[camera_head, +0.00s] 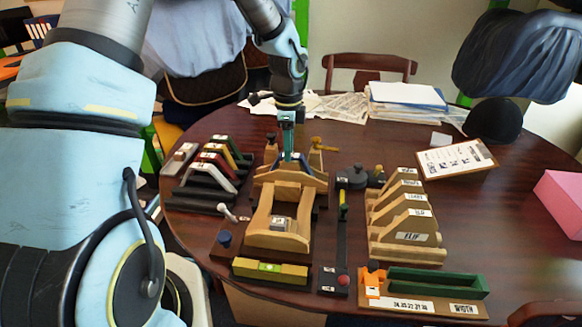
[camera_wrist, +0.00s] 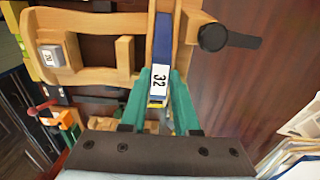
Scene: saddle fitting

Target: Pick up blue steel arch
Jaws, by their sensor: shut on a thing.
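The blue steel arch (camera_wrist: 164,32) shows in the wrist view as a narrow blue bar with a white label marked 32. My gripper (camera_wrist: 161,85) has its teal fingers on both sides of the labelled end and is shut on it. In the head view my gripper (camera_head: 288,152) points down at the back part of the wooden fixture (camera_head: 277,241). The arch is mostly hidden there by the fingers and the wood. The arch is close to the fixture; I cannot tell whether they touch.
Several arches in other colours (camera_head: 215,168) stand in a rack at the left. Wooden saddle-shaped blocks (camera_head: 405,235) stand at the right. A clipboard (camera_head: 456,158) and papers lie at the back right.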

